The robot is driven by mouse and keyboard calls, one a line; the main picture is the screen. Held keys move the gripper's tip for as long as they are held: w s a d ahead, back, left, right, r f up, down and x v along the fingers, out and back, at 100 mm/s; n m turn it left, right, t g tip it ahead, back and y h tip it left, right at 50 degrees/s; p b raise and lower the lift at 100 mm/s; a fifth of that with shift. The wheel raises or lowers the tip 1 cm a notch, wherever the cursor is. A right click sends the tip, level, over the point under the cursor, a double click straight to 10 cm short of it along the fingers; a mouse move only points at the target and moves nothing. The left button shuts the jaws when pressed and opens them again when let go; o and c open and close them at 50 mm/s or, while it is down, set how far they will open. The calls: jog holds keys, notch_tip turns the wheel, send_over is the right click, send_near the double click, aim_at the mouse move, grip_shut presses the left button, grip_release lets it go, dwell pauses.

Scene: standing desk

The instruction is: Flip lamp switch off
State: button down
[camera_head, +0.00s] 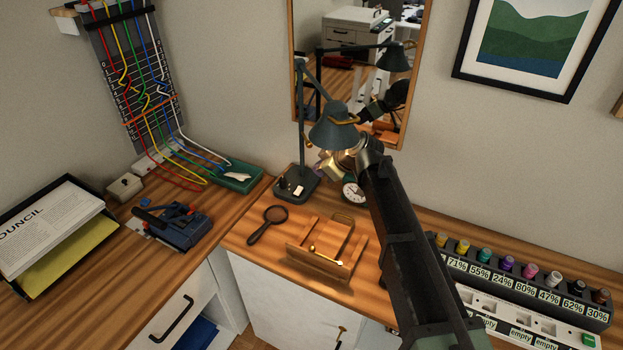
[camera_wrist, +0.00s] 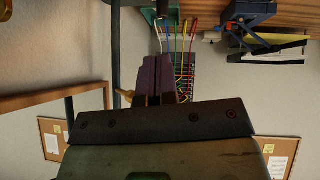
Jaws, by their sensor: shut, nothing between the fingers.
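A dark green desk lamp stands by the wall; its shade (camera_head: 333,128) hangs from a jointed arm, and warm light shows under it. Its base (camera_head: 297,186) carries a small pale switch (camera_head: 298,190) and a darker control beside it. Whether the switch is on or off is too small to tell. My gripper (camera_head: 328,168) is beneath the shade, to the right of the base and above the desk, apart from the switch. In the wrist view its dark fingers (camera_wrist: 160,75) are together and empty. The switch is not clear in that view.
A round dial (camera_head: 352,192) sits just right of the lamp base. A magnifying glass (camera_head: 268,222) and a wooden stand (camera_head: 328,250) lie in front. A green tray (camera_head: 236,176) is to the left. A mirror (camera_head: 360,75) hangs behind. A rack of bottles (camera_head: 520,285) stands right.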

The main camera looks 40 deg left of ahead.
jog(key=b, duration=0.7)
send_over(297, 188)
jog(key=d, duration=0.3)
jog(key=f, duration=0.7)
jog(key=shift+s+a+f, duration=0.25)
jog(key=shift+s+f, duration=0.05)
jog(key=shift+f, duration=0.05)
jog(key=f+b, duration=0.3)
jog(key=shift+w+d+f, duration=0.1)
jog(key=shift+w, duration=0.15)
